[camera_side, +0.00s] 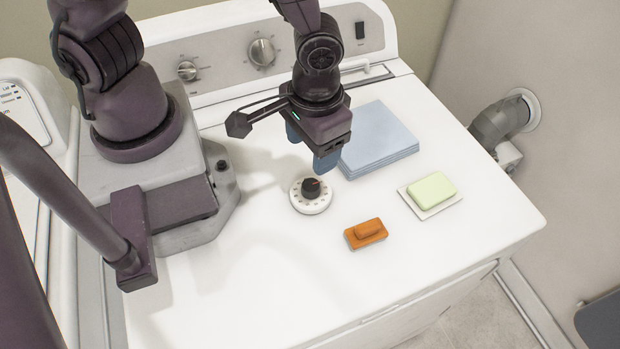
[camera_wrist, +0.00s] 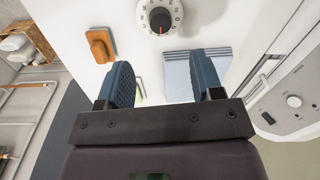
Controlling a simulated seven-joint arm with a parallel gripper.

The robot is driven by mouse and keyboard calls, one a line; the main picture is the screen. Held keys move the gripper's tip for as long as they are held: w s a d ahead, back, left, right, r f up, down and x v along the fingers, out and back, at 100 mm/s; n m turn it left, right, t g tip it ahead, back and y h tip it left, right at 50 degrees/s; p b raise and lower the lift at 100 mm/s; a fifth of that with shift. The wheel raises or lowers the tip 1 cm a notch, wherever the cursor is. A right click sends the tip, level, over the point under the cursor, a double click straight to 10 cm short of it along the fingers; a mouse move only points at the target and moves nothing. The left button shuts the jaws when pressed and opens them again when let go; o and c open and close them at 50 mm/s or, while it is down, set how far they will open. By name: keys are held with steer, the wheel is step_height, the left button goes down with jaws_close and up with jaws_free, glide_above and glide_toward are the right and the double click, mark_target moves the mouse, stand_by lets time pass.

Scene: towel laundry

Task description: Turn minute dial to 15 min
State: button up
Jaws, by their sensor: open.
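The minute dial (camera_side: 311,195) is a white disc with markings and a black knob with a red pointer line, lying on the white machine top. In the wrist view the dial (camera_wrist: 160,18) is at the top edge, partly cut off, beyond the fingertips. My gripper (camera_side: 312,152) hangs just above and behind the dial in the side view, blue fingers pointing down. In the wrist view my gripper (camera_wrist: 165,75) is open with nothing between its fingers. The fingers are apart from the knob. The number at the pointer is too small to read surely.
A folded blue towel stack (camera_side: 378,142) lies right of the gripper. An orange block on a small base (camera_side: 366,233) and a green soap bar (camera_side: 432,189) on a white dish sit to the right. The control panel (camera_side: 225,65) stands behind. The front of the top is clear.

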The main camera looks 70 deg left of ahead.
mark_target(310, 185)
steer(key=f, duration=1)
steer(key=shift+a, duration=0.3)
